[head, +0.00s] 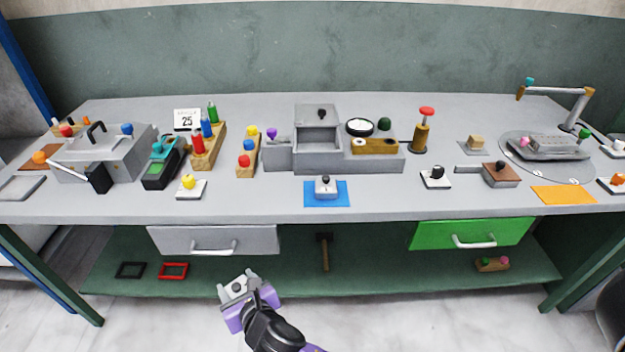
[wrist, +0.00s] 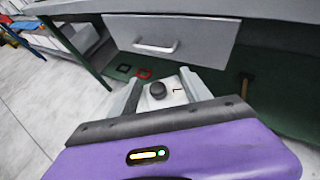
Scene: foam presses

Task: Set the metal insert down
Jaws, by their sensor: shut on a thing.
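My gripper (head: 238,283) is shut on a small pale metal insert (head: 235,289) with a dark round knob. The insert also shows between the two fingers in the wrist view (wrist: 172,98), with a small dark mark beside its knob. My gripper holds it in the air in front of the bench, below the grey drawer in the head view. The fingers hide parts of its sides.
The grey bench top (head: 400,205) has a blue mat (head: 312,200) bearing a knobbed metal block (head: 326,190). A grey drawer (head: 170,238) and a green drawer (head: 430,236) are below. Black (head: 131,270) and red frames (head: 173,277) lie on the shelf. The orange mat (head: 562,195) looks bare.

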